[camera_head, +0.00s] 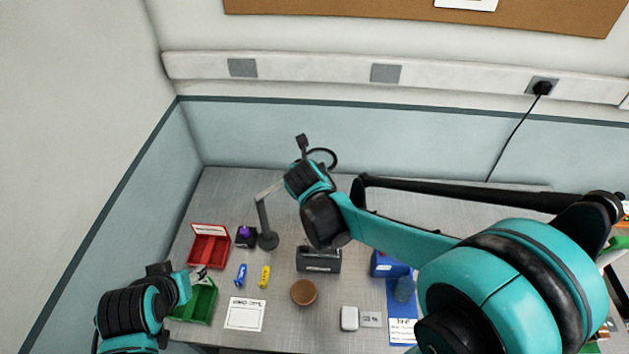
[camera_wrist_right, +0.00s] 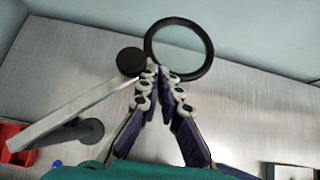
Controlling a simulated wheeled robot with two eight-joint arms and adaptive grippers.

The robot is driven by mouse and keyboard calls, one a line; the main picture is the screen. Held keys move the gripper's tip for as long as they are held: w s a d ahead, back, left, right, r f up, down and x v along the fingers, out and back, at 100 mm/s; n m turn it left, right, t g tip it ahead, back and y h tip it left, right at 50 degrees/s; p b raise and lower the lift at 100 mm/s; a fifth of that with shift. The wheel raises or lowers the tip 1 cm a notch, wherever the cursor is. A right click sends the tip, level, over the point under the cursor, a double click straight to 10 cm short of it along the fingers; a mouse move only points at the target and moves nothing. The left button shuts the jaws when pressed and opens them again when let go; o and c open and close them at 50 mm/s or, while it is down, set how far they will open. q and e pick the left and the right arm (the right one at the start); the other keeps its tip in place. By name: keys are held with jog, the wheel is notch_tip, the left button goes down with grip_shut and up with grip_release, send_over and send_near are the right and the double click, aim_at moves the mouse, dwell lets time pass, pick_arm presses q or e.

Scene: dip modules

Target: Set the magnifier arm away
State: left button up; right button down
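The magnifier arm has a dark round base with a post (camera_head: 263,218), a grey bar and a black ring lens (camera_head: 331,153). The ring hangs over the back of the table, to the right of the base. In the right wrist view, the grey bar (camera_wrist_right: 80,112) ends at a black joint disc beside the ring (camera_wrist_right: 207,55). My right gripper (camera_wrist_right: 159,72) has its fingertips close together at the neck between disc and ring, seemingly clamped there. The fingertips hide the neck. My left gripper (camera_head: 190,275) is above the green bin (camera_head: 197,305); its fingers are unclear.
A red bin (camera_head: 208,250), a black block with a purple top (camera_head: 246,236), and blue (camera_head: 241,274) and yellow (camera_head: 264,276) pieces are near the base. A dark box (camera_head: 319,261), a brown disc (camera_head: 304,292) and a white card (camera_head: 245,315) lie forward.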

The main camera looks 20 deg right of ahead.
jog(key=shift+w+a, duration=0.2)
jog(key=shift+w, duration=0.7)
jog(key=shift+w+a, duration=0.2)
jog(key=shift+w, duration=0.65)
pick_arm(q)
jog(key=shift+d+f+b, duration=0.1)
jog(key=shift+f+b, duration=0.2)
jog(key=shift+f, duration=0.05)
pick_arm(e)
jog(key=shift+w+a, duration=0.15)
jog(key=shift+w, duration=0.05)
pick_arm(q)
jog(key=shift+s, duration=0.1)
pick_arm(e)
jog(key=shift+r, duration=0.1)
pick_arm(q)
jog(key=shift+d, duration=0.1)
